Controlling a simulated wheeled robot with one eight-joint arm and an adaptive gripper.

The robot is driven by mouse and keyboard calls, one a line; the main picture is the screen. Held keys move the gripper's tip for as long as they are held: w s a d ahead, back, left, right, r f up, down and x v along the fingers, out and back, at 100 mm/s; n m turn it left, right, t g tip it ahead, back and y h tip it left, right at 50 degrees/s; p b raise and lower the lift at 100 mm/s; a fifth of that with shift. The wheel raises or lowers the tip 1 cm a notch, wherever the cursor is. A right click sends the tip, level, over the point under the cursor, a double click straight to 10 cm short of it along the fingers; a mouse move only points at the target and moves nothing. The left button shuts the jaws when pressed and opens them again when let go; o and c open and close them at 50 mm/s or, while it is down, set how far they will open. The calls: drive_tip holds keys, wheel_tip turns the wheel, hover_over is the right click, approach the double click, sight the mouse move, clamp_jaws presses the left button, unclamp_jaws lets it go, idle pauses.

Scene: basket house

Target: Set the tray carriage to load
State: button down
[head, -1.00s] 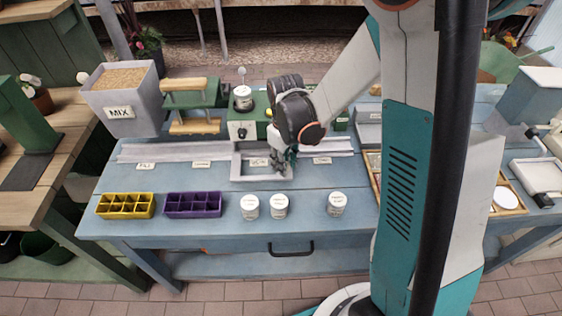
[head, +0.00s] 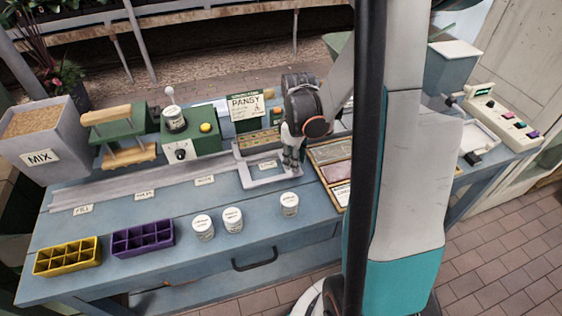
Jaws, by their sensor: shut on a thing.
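The tray carriage (head: 258,184) is a pale grey open frame near the right end of the long grey rail (head: 120,190). A small label (head: 267,165), too small to read surely, shows within its outline. My gripper (head: 291,165) points down at the carriage's right side and is shut on it. The exact grip spot is partly hidden by the fingers. The rail's other labels stand to the left: FILL (head: 83,210) and two more (head: 145,195), (head: 205,180).
Behind the rail stand a MIX bin (head: 40,140), a green press (head: 120,135), a green box with knob (head: 190,145) and a PANSY sign (head: 245,104). In front are yellow (head: 67,257) and purple (head: 142,238) trays and three white jars (head: 232,219). A wooden case (head: 330,152) lies right of the carriage.

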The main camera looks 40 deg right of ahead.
drive_tip(key=shift+s+d, duration=0.1)
drive_tip(key=shift+d, duration=0.25)
drive_tip(key=c, duration=1.3)
unclamp_jaws()
drive_tip(key=shift+d, duration=0.2)
drive_tip(key=shift+a, duration=0.1)
drive_tip(key=shift+r, duration=0.1)
wheel_tip(320, 180, up, 12)
drive_tip(key=shift+f, duration=0.1)
